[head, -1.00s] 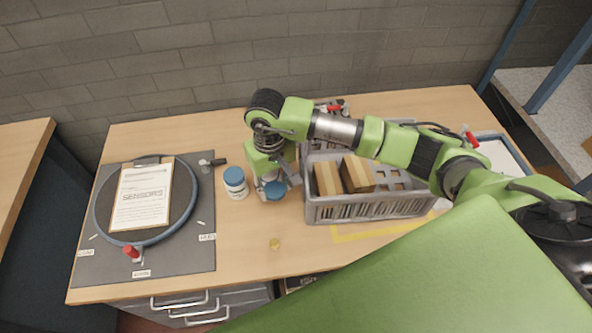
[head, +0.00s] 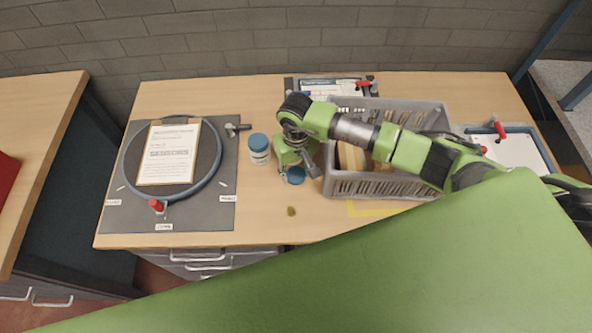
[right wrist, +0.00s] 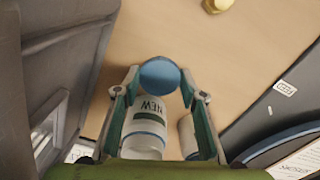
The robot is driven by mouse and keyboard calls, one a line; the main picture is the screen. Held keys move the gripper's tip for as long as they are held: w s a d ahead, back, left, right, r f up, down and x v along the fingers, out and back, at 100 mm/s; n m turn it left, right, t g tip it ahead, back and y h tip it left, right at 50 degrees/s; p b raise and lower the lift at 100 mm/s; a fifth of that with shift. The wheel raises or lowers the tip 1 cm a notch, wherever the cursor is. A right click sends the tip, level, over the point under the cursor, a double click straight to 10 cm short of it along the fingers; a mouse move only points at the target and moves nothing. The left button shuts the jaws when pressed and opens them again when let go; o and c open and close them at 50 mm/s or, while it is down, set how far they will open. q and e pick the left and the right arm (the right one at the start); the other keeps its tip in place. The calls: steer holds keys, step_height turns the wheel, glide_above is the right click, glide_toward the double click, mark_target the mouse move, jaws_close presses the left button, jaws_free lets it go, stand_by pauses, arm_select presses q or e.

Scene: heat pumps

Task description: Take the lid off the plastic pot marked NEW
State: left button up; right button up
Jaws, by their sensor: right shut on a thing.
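The white pot marked NEW (right wrist: 148,122) shows its label in the right wrist view, between my right gripper's fingers. A round blue lid (right wrist: 160,73) sits between the fingertips, right beside the labelled body in the picture. I cannot tell whether the lid still touches the pot. In the head view the blue lid (head: 296,176) shows below my right gripper (head: 300,168), which hides the white body. My right gripper is shut on the lid. A second white pot (head: 260,157) with a blue lid stands to its left; part of a white pot (right wrist: 187,138) also shows in the wrist view. My left gripper is not in view.
A grey crate (head: 375,187) with boxes stands close on the right. A dark mat (head: 220,205) with a round plate and clipboard (head: 170,155) lies left. A small yellowish thing (head: 291,211) lies in front on otherwise bare tabletop. My green body part hides the lower right.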

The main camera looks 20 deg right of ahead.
mark_target(296, 174)
steer(key=o, duration=1.2)
steer(key=shift+o, duration=0.2)
steer(key=shift+r+p, duration=0.2)
steer(key=shift+p, duration=0.25)
steer(key=shift+w+r+b, duration=0.1)
steer(key=shift+r+b, duration=0.2)
steer(key=shift+r, duration=0.05)
step_height(296, 174, up, 11)
steer(key=b, duration=0.2)
steer(key=shift+b, duration=0.35)
